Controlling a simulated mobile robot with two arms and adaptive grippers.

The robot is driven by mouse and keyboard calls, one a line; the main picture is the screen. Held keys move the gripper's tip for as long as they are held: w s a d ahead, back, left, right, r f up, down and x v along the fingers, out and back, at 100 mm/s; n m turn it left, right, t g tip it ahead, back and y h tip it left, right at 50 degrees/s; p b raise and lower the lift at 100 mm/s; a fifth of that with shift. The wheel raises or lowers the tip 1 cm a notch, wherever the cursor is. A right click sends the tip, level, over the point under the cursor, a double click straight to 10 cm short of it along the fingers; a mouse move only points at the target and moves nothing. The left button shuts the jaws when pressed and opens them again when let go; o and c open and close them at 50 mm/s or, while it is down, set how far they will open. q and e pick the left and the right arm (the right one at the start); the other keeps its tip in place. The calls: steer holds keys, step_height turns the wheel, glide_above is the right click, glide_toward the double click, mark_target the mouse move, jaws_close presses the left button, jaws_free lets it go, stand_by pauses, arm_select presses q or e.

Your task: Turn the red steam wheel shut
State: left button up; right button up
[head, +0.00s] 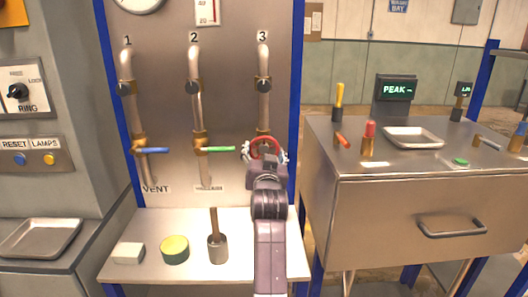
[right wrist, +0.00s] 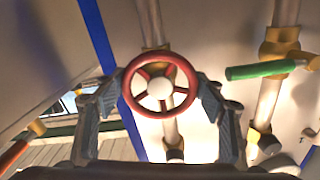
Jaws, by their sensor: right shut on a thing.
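The red steam wheel (head: 263,140) sits on pipe 3 at the right of the upright panel. In the right wrist view the wheel (right wrist: 160,88) shows face-on, with a red rim, spokes and a pale hub. My right gripper (head: 264,158) is at the wheel, its fingers on opposite sides of the rim, shut on it. The gripper partly hides the wheel's lower part in the head view. My left gripper is not in view.
Pipe 2 has a green lever (head: 221,149) and pipe 1 a blue lever (head: 155,150), both left of the wheel. A metal drawer bench (head: 400,190) stands at the right.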

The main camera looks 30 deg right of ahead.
steer(key=shift+f, duration=0.15)
steer(key=o, duration=1.2)
steer(key=shift+c, duration=0.2)
steer(key=shift+r, duration=0.5)
step_height(320, 180, up, 9)
steer(key=shift+r, duration=0.1)
